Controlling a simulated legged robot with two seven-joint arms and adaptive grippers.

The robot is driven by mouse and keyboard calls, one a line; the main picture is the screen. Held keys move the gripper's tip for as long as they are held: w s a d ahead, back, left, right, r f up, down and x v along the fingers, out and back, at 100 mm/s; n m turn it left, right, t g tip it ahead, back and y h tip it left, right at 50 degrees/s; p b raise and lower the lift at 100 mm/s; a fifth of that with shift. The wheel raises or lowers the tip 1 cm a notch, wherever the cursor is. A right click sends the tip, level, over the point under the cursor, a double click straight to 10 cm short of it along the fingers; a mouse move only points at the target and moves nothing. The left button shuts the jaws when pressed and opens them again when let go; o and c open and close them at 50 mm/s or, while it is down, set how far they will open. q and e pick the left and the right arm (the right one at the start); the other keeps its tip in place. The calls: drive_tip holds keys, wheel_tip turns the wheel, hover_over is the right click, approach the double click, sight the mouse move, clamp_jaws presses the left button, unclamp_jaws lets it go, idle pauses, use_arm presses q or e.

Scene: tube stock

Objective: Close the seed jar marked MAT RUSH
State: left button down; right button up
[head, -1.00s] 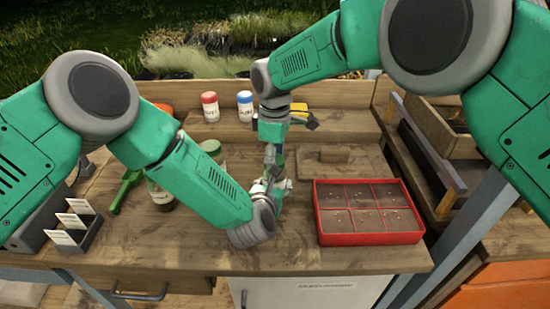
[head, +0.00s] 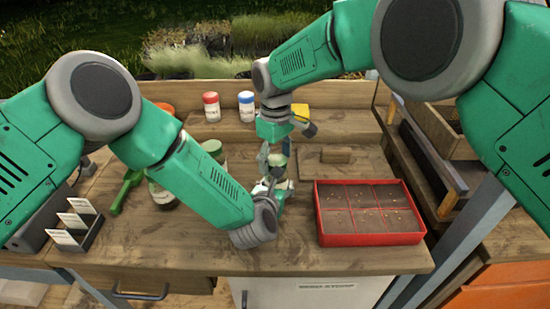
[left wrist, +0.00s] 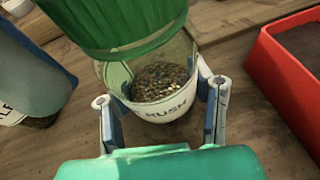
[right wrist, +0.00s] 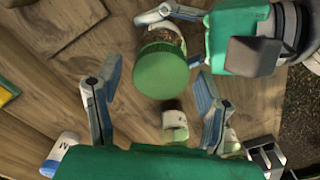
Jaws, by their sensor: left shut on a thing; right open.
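The seed jar (left wrist: 160,85) is clear, holds brown seeds and has a label reading RUSH in the left wrist view. My left gripper (left wrist: 162,112) is shut on its body above the bench. A green lid (right wrist: 160,70) sits over the jar's mouth; I cannot tell whether it is fully seated. In the head view the lid (head: 278,160) and jar are small and partly hidden by the grippers. My right gripper (right wrist: 155,80) is open, its fingers apart on either side of the lid, not visibly touching it. It also shows in the head view (head: 280,150).
A red seed tray (head: 370,240) stands right of the jar. Another green-lidded jar (head: 213,147) is partly behind my left arm. A red-capped bottle (head: 211,106) and blue-capped bottle (head: 246,105) stand behind. A packet rack (head: 85,232) and green trowel (head: 125,190) lie left.

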drive_tip(key=shift+r, duration=2.2)
drive_tip(key=shift+c, duration=0.3)
drive_tip(key=n, duration=0.2)
drive_tip(key=shift+s+r+n, duration=0.1)
drive_tip(key=shift+r+n, duration=0.15)
drive_tip(key=shift+n, duration=0.15)
drive_tip(key=n, duration=0.2)
drive_tip(key=r+n, duration=0.1)
drive_tip(key=n, duration=0.1)
wheel_tip(320, 180, up, 2)
drive_tip(key=n, duration=0.5)
drive_tip(key=shift+n, duration=0.4)
drive_tip(key=shift+f, duration=0.15)
drive_tip(key=shift+f, duration=3.9)
